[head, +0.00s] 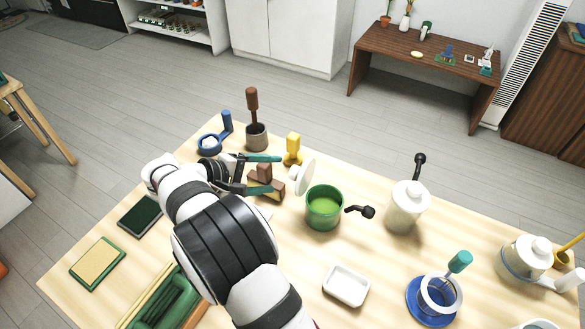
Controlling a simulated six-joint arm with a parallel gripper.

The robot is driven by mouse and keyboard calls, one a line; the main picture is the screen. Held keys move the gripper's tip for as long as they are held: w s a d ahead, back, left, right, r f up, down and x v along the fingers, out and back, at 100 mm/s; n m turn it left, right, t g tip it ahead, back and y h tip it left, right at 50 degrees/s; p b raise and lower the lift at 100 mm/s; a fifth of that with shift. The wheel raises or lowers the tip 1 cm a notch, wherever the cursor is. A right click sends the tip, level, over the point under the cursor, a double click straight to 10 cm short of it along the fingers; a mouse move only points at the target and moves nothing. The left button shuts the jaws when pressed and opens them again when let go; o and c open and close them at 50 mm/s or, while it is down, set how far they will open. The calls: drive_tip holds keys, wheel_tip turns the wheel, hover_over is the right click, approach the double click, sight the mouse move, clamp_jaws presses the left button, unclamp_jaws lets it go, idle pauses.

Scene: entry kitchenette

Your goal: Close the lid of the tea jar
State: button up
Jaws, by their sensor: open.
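A round green jar (323,222) stands open on the table, right of my gripper, with lighter green inside; I take it to be the tea jar. A white round lid (305,177) stands tilted up at its back left edge; whether it is hinged there I cannot tell. My gripper (275,173) is open, its two teal-edged fingers pointing right toward the lid, with a gap before it. Brown wooden blocks (266,186) show between and below the fingers; I see no grip on them.
A black-knobbed handle (361,211) sticks out right of the green jar. A white canister (404,210) stands further right. A yellow object (293,150) and a grey cup (256,136) with a brown-handled tool are behind my gripper. A white dish (346,286) lies in front.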

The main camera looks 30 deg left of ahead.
sight(290, 174)
drive_tip(key=x, duration=0.7)
drive_tip(key=shift+w, duration=0.15)
clamp_jaws()
idle(1.1)
